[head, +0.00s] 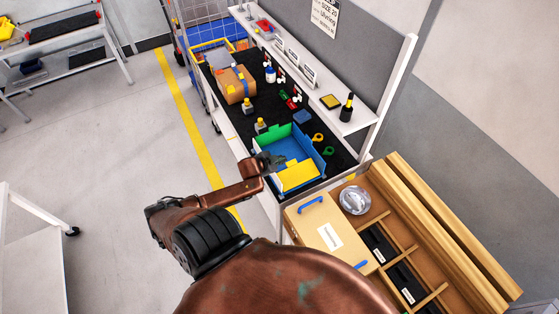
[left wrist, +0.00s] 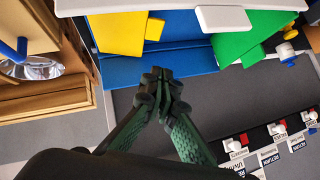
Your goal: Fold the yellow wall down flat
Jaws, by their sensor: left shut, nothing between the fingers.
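The blue folding box (head: 284,150) stands on the black mat of the workbench. Its green wall (head: 279,136) is on the far left side, and it also shows at the right in the left wrist view (left wrist: 243,38). The yellow wall (head: 299,177) is at the near end and looks tilted inward over the box; its exact angle is hard to tell. The yellow wall also shows in the left wrist view (left wrist: 120,33). My left gripper (head: 274,162) is shut and empty, over the box beside the yellow wall. In the left wrist view its fingertips (left wrist: 158,76) are together before the blue wall.
A wooden drawer unit (head: 405,225) with a lidded compartment and a clear round dish (head: 355,199) stands at the near right. A cardboard box (head: 235,85), small bottles and coloured clips stand on the bench. A shelf (head: 345,118) runs along the back.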

